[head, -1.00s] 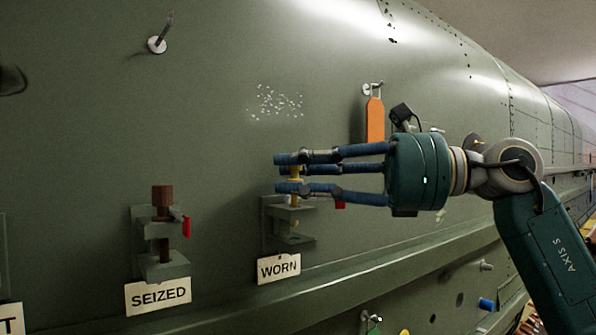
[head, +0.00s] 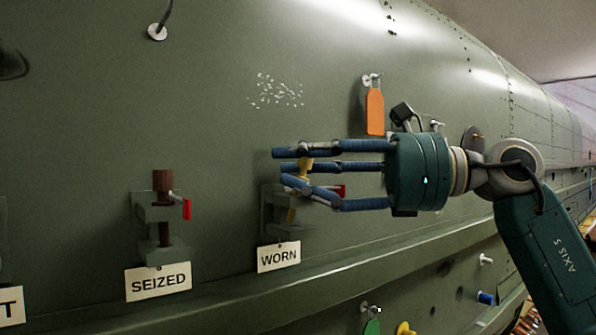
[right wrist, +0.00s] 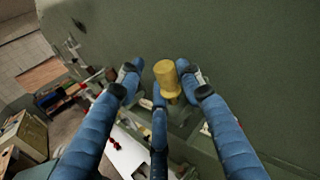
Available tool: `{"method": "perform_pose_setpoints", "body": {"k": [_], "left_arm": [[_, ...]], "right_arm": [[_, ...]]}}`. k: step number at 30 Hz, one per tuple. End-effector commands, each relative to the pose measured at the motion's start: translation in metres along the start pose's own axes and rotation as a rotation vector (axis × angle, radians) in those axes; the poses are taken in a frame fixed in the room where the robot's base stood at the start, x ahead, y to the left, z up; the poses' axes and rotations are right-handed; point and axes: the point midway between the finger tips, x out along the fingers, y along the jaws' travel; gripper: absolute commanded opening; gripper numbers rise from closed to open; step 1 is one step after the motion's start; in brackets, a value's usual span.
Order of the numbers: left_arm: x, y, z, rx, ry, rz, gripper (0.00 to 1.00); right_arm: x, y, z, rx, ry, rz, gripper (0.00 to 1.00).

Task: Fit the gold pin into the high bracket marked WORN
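The gold pin (head: 304,166) stands at the high bracket (head: 276,212) above the WORN label (head: 279,257). Its shaft shows between the bracket's two arms, and the pin leans, top to the right. Whether its lower end is in the lower arm is hidden. My right gripper (head: 298,170) is around the pin's head with its blue fingers spread. In the right wrist view the pin's head (right wrist: 167,77) stands among the fingers, with a gap on the left and the right finger close; contact there is unclear. My left gripper is not in view.
A SEIZED bracket (head: 163,235) with a brown pin and red tab is to the left. An orange tag (head: 375,112) hangs above my right gripper. A ledge runs along the skin below the brackets. The skin above and left is mostly clear.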

Motion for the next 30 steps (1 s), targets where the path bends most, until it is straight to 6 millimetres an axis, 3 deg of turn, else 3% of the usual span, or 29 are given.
{"method": "perform_pose_setpoints", "body": {"k": [17, 30], "left_arm": [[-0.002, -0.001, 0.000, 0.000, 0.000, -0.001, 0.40], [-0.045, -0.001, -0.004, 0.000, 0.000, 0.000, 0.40]], "right_arm": [[0.001, -0.002, -0.003, 0.004, 0.010, -0.001, 0.43], [0.001, -0.009, 0.056, 0.001, 0.004, 0.000, 0.43]]}}
